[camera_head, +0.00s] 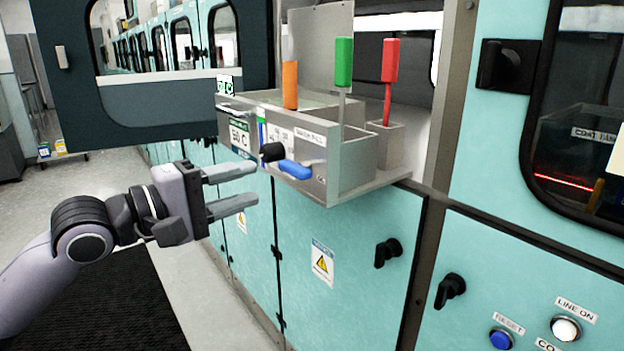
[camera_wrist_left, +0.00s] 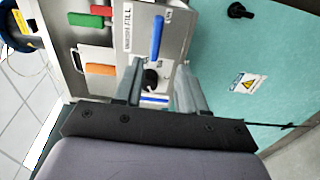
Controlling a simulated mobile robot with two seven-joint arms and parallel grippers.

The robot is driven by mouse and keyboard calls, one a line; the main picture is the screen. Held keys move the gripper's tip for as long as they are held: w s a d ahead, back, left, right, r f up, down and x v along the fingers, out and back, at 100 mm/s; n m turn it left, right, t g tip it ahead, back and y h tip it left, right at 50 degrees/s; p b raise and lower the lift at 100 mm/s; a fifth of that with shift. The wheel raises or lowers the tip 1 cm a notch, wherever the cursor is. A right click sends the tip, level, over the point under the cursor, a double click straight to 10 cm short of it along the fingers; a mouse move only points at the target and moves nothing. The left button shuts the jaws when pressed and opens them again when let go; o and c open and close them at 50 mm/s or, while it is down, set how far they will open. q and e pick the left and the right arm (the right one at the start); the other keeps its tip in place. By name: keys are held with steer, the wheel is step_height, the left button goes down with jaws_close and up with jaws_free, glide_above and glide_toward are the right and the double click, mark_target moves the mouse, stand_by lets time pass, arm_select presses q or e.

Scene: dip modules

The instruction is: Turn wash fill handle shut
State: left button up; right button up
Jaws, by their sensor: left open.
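The wash fill handle (camera_head: 295,169) is a blue lever on the front of the grey tank unit, below a label that appears to read wash fill. It lies roughly level along the panel, beside a black knob (camera_head: 272,152). The blue lever also shows in the left wrist view (camera_wrist_left: 157,38), beyond the fingertips, with the black knob (camera_wrist_left: 150,78) between the fingers in the picture. My left gripper (camera_head: 250,185) is open and empty, just left of the lever and apart from it. It shows at the bottom of the wrist view (camera_wrist_left: 160,76). My right gripper is out of view.
Orange (camera_head: 290,84), green (camera_head: 343,62) and red (camera_head: 390,60) handled tools stand in the tank unit (camera_head: 352,190), which juts from the teal cabinets. An open dark door (camera_head: 160,105) is behind my left arm. A black mat (camera_head: 100,305) lies on the floor.

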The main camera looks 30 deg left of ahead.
mark_target(288, 171)
arm_select(q)
steer(key=shift+w+d+r+p, duration=0.15)
steer(key=shift+w+d+p, duration=0.15)
steer(key=shift+w+d, duration=0.35)
steer(key=shift+w+d+r+p, duration=0.25)
steer(key=shift+w+d, duration=0.1)
steer(key=shift+w, duration=0.6)
steer(key=shift+w+d+r+p, duration=0.1)
steer(key=shift+w+d+p, duration=0.2)
steer(key=shift+w+d, duration=0.35)
steer(key=shift+x, duration=0.95)
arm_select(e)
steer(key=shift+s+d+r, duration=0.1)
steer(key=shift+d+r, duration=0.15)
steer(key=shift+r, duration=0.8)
arm_select(q)
steer(key=shift+a+f, duration=0.15)
jaws_close()
